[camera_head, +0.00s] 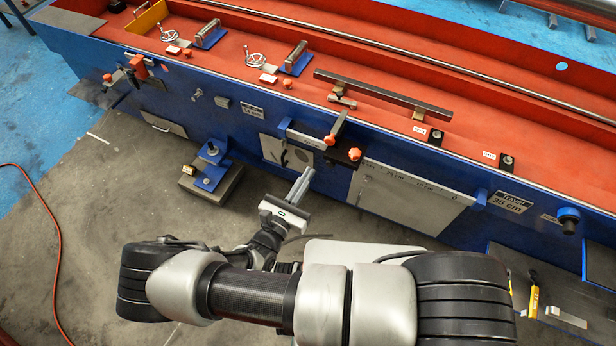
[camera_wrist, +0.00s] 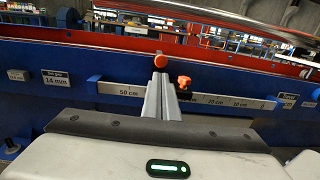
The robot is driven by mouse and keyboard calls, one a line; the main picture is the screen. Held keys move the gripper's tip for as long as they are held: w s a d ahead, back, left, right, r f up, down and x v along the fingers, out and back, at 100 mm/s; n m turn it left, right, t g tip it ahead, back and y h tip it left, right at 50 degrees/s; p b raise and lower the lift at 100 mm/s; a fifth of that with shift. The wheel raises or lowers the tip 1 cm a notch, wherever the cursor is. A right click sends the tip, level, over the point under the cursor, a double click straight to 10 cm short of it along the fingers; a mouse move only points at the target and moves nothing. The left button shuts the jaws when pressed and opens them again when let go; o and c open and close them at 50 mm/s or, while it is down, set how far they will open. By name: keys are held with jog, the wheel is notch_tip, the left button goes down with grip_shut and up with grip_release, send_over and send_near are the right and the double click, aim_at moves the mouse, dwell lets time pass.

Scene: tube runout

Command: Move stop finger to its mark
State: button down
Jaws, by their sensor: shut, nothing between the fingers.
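The stop finger (camera_head: 338,126) is a short grey bar with an orange ball end, beside a black slide block (camera_head: 342,158) with an orange knob (camera_head: 354,154). The block sits on the pale scale rail (camera_head: 405,183) on the blue machine front. In the wrist view the orange ball (camera_wrist: 158,62) shows just above my fingertips, and the orange knob (camera_wrist: 184,81) just right of them. My gripper (camera_head: 306,172) is shut and empty, in front of the rail and left of the block. It also shows in the wrist view (camera_wrist: 161,78), hiding part of the rail. I cannot tell whether it touches the block.
A plate (camera_head: 510,202) right of the rail reads "Travel 35 cm". The wrist view shows rail marks of 50, 20 and 10 cm. A blue bracket (camera_head: 211,172) on a grey block stands left of my gripper. A red hose (camera_head: 58,260) lies on open floor at left.

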aim_at(327, 143)
jog(key=x, duration=1)
jog(key=shift+w, duration=0.1)
jog(key=shift+x, duration=1.45)
jog(key=shift+a, duration=0.1)
